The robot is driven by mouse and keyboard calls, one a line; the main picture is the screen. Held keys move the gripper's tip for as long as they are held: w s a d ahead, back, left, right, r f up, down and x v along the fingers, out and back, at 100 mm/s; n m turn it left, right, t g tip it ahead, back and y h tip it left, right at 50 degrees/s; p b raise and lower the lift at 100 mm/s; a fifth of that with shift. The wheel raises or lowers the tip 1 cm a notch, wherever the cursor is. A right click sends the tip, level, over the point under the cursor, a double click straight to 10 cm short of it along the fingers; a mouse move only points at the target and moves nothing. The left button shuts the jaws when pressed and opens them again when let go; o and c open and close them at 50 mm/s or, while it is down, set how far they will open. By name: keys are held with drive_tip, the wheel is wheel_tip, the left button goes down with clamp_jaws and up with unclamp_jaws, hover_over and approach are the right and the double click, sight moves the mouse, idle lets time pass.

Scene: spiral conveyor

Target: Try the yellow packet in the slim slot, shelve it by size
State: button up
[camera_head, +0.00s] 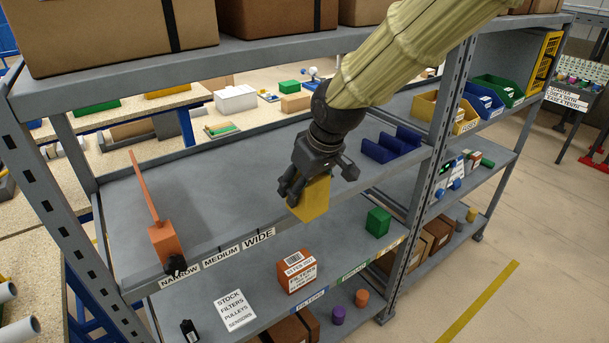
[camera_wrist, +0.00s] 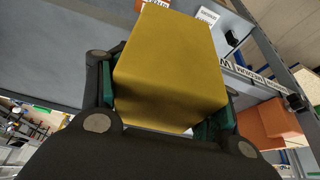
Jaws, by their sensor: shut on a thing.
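The yellow packet (camera_head: 313,199) is gripped in my gripper (camera_head: 308,184), above the front part of the middle shelf near the WIDE label. In the wrist view the packet (camera_wrist: 170,65) fills the centre, between the two finger pads of my gripper (camera_wrist: 163,105). An orange block with a tall thin upright (camera_head: 166,243) stands at the left front of that shelf, behind the NARROW label (camera_head: 187,268). An orange block (camera_wrist: 266,122) also shows at the right in the wrist view. The packet is apart from it. I cannot make out a slot opening.
The middle shelf (camera_head: 225,205) is bare between the orange block and the dark blue holder (camera_head: 390,146) at right. An upper shelf carries cardboard boxes (camera_head: 110,35). The lower shelf holds an orange filters box (camera_head: 297,270), a green block (camera_head: 377,222) and a stock sign (camera_head: 234,309).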

drive_tip(key=w, duration=0.1)
drive_tip(key=w+p, duration=0.1)
drive_tip(key=w, duration=0.3)
drive_tip(key=shift+w+f+p, duration=0.1)
drive_tip(key=shift+f+p, duration=0.15)
drive_tip(key=shift+p, duration=0.05)
drive_tip(key=shift+w+d+r+p, duration=0.1)
drive_tip(key=shift+w+p, duration=0.2)
drive_tip(key=shift+w, duration=0.1)
drive_tip(key=shift+w+f+p, duration=0.4)
drive_tip(key=shift+f+p, duration=0.4)
drive_tip(key=shift+w+f+p, duration=0.15)
drive_tip(key=shift+f+p, duration=0.35)
drive_tip(key=shift+f, duration=0.4)
drive_tip(key=shift+f, duration=0.1)
drive_tip(key=o, duration=1.1)
